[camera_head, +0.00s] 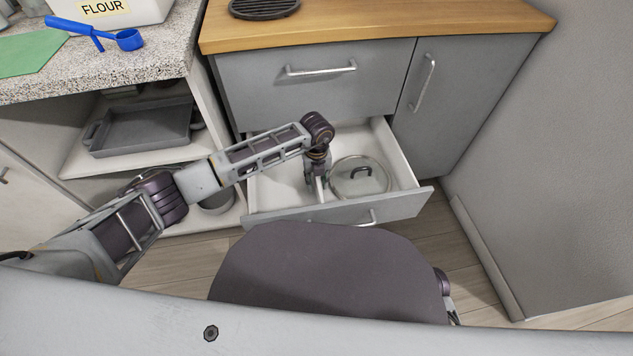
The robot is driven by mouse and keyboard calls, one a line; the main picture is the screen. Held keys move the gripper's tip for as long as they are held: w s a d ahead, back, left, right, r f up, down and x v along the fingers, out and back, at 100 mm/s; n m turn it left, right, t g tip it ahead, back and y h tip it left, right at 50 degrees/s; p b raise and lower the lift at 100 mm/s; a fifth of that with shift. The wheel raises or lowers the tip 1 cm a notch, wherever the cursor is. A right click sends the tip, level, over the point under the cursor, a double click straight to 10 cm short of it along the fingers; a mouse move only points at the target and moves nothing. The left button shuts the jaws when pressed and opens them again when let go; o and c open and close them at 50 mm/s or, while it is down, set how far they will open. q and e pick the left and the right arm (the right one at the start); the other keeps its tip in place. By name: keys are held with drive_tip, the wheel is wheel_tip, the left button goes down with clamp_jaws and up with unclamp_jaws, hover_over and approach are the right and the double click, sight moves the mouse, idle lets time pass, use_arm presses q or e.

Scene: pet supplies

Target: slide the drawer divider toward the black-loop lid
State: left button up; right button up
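The lower drawer (265,188) is pulled open and has a white interior. A round glass lid with a black loop handle (374,189) lies flat in its right part. A thin white divider (319,190) runs front to back, left of the lid and apart from it. My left gripper (316,184) points down into the drawer at the divider. Its fingers are small and partly hidden by its wrist, so I cannot tell if they grip the divider. My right gripper is not visible; only a bit of my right arm shows at the lower right.
A closed upper drawer (310,82) and wooden counter (400,22) stand above the open drawer. A closed cabinet door (452,100) is to the right, then a grey panel (560,170). At left, a shelf holds a grey baking pan (142,130); a blue scoop (128,39) lies above.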

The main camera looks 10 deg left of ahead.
use_arm(q)
wheel_tip(320, 180, up, 11)
drive_tip(key=shift+f, duration=0.1)
idle(0.5)
idle(0.5)
wheel_tip(320, 180, up, 9)
drive_tip(key=p, duration=0.9)
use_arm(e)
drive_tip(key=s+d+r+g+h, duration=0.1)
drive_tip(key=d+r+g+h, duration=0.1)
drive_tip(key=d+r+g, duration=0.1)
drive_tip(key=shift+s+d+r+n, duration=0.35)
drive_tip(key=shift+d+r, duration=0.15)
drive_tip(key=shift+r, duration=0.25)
use_arm(q)
drive_tip(key=shift+r+p, duration=0.5)
drive_tip(key=shift+r, duration=0.1)
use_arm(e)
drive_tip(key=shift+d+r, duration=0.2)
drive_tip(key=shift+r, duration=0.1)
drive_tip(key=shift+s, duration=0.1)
